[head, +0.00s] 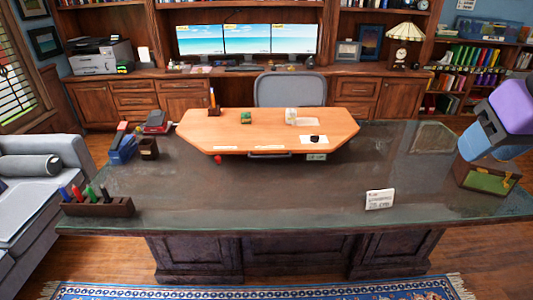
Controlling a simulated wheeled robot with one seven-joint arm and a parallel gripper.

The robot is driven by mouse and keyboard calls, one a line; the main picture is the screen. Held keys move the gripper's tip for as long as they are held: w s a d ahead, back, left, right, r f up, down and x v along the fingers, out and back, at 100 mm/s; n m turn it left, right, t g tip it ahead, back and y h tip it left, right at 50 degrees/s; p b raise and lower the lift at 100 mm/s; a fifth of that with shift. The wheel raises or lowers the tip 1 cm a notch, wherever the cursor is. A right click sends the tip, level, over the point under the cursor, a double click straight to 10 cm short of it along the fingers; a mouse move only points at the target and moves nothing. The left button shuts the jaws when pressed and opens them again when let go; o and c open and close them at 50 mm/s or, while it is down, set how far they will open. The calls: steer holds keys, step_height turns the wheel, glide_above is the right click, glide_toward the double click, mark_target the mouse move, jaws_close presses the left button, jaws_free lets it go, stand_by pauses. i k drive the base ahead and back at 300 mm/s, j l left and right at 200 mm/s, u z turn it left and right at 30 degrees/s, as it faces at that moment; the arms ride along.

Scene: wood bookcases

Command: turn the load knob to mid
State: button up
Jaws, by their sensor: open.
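A small dark round piece (315,139) sits on a white patch at the front right of an orange wooden worktop (195,132). It looks like a knob, but it is too small for me to tell its setting or read any marking. A small red round part (218,160) shows below the worktop's front left edge; I cannot tell what it is. A small label (316,157) is under the front right edge, its print unclear. Purple and blue links of my arm show at the right edge, well right of the worktop. My gripper's fingers are not visible.
The worktop stands on a large dark glass-topped desk (270,195). A pen rack (97,208) is front left, a white card (380,199) front right, and a green-lined box (490,181) is below my arm. The desk's middle front is clear. A grey chair (290,89) stands behind.

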mark_target(314, 138)
steer(key=i+l, duration=0.1)
steer(key=i, duration=1.1)
